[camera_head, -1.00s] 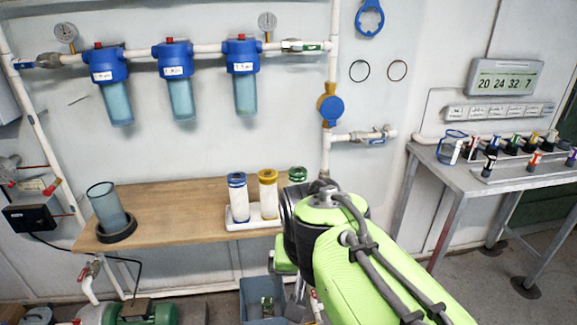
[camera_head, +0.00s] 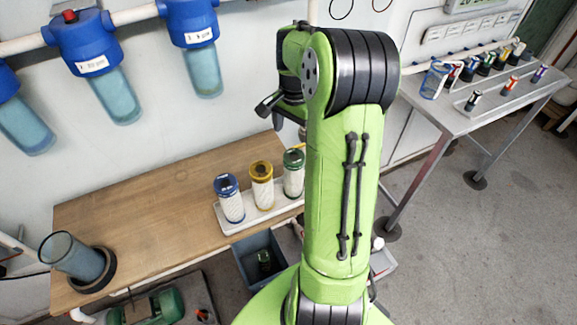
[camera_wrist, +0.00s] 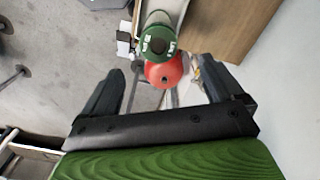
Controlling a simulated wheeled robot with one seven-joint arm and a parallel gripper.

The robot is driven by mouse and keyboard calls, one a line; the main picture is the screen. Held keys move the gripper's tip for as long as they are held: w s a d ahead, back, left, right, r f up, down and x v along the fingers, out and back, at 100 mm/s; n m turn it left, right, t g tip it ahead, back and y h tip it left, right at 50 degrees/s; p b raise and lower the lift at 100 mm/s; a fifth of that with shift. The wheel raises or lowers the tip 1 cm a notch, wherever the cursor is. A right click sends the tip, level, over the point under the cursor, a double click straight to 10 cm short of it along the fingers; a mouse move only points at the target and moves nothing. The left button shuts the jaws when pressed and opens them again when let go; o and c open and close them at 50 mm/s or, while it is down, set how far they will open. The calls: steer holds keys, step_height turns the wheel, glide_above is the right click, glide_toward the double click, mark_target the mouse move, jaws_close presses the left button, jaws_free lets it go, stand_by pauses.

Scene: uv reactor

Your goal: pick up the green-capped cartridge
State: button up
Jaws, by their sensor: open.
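The green-capped cartridge (camera_head: 293,174) stands upright at the right end of a white tray (camera_head: 228,226) on the wooden bench, with a white ribbed body. In the wrist view its round green cap (camera_wrist: 158,42) shows from above, beyond the fingertips and roughly centred between them. My gripper (camera_wrist: 163,77) is open, and nothing is held between its two black fingers. In the head view my gripper (camera_head: 270,104) is partly hidden by my arm, above the bench and apart from the cartridge.
A yellow-capped cartridge (camera_head: 262,185) and a blue-capped cartridge (camera_head: 229,198) stand left of it on the tray. A grey-blue bin (camera_head: 263,255) is below. A red round object (camera_wrist: 164,72) shows in the wrist view.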

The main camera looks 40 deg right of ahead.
mark_target(293, 155)
step_height(293, 155, down, 8)
steer(key=shift+w+f+b, duration=0.1)
steer(key=shift+f+b, duration=0.05)
steer(key=shift+b, duration=0.45)
step_height(293, 155, down, 6)
steer(key=shift+r+b, duration=0.2)
steer(key=shift+b, duration=0.2)
steer(key=shift+s+r, duration=0.1)
steer(key=shift+s, duration=0.15)
steer(key=shift+c, duration=1)
steer(key=c, duration=1)
